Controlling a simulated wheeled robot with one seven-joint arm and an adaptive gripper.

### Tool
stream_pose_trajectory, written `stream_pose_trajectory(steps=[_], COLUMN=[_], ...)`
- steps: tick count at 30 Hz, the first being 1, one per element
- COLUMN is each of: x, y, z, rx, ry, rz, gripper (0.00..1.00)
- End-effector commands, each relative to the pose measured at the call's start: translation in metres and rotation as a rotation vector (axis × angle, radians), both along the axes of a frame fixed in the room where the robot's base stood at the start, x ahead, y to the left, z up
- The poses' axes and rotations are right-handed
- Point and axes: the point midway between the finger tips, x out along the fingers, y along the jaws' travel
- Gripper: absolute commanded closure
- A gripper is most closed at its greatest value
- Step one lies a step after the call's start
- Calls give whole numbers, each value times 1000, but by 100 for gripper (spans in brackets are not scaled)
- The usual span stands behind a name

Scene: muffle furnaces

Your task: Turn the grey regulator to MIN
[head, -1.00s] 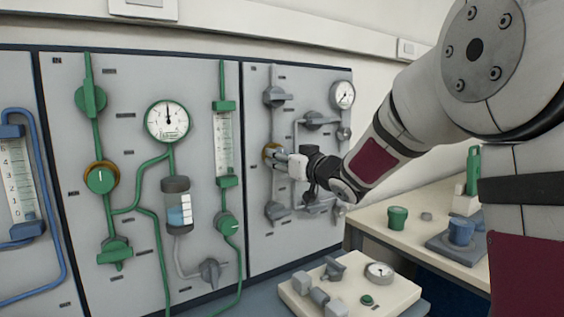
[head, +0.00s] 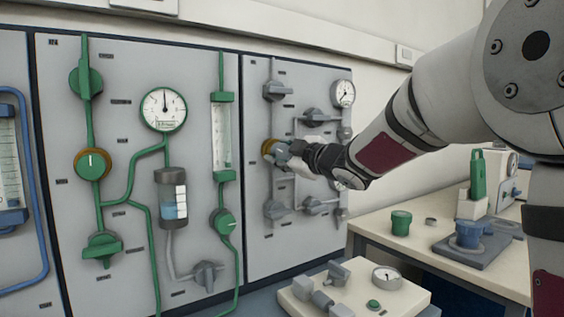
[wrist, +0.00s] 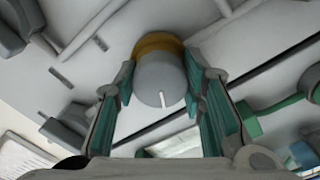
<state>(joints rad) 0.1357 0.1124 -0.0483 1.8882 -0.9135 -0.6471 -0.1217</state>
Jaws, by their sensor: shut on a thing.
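The grey regulator (head: 270,147), a round grey knob with a brass-coloured collar, sits on the right grey panel in the head view. In the wrist view, the regulator (wrist: 158,72) stands between my two fingers, its collar at the top and a short white pointer line at the lower edge of its face. My gripper (head: 284,152) is shut on it, one finger on each side. The gripper (wrist: 160,80) partly hides the knob in the head view. I cannot read a MIN mark in either view.
Grey valves surround the regulator, including one above (head: 275,91) and one below (head: 276,209). A pressure gauge (head: 343,93) is at the panel's upper right. A similar green regulator (head: 92,164) is on the panel to the left. A bench (head: 375,222) stands at the right.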

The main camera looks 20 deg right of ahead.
Motion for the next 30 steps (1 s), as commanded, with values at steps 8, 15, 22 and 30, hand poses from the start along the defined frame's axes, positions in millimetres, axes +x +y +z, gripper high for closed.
stream_pose_trajectory(steps=[8,15,22,30], x=[1,0,0,0], y=[0,1,1,1], z=[-2,-1,0,0], rx=[-221,-354,-420,-439], ry=[-73,-115,-137,-142], rz=[-1,1,1,1], gripper=[91,91,91,91])
